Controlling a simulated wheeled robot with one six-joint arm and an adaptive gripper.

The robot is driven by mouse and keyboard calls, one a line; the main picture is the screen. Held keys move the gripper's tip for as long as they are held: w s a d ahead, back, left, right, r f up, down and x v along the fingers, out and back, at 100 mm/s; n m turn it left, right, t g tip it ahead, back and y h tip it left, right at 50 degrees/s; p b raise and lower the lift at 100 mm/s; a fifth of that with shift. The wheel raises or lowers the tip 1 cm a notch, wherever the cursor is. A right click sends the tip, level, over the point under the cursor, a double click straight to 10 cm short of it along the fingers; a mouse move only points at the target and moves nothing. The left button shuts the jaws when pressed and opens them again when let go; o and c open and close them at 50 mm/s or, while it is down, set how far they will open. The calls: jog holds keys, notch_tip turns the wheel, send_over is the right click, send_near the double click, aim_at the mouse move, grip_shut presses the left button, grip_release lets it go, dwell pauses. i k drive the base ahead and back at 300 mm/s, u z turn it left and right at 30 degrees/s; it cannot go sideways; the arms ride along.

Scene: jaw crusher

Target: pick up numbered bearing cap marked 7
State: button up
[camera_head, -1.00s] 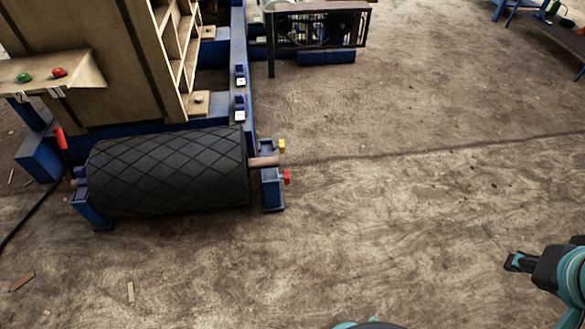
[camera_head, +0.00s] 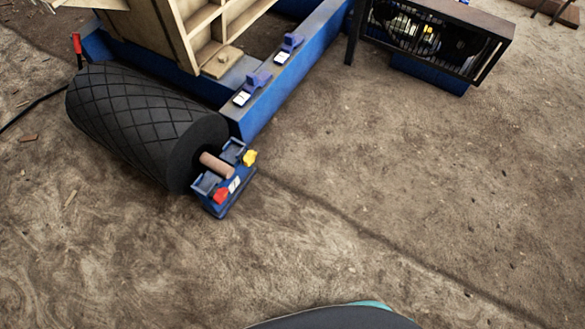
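Two small blue cap-like parts with white labels sit on the blue frame rail in the head view, an upper one (camera_head: 291,42) and a lower one (camera_head: 258,81). The numbers on their labels are too small to read, so I cannot tell which is marked 7. A blue bearing block (camera_head: 226,190) with a white label, a yellow knob (camera_head: 249,157) and a red knob (camera_head: 220,196) stands at the near end of the roller, around its shaft (camera_head: 217,166). My gripper is out of view.
The black ridged roller (camera_head: 140,120) lies at the left beside the blue frame rail (camera_head: 310,60) and beige machine body (camera_head: 190,30). A black caged motor unit (camera_head: 440,40) stands at the upper right. The dirt floor at the centre and right is clear.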

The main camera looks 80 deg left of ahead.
aim_at(254, 82)
jog(key=i, duration=0.85)
jog(key=u, duration=4)
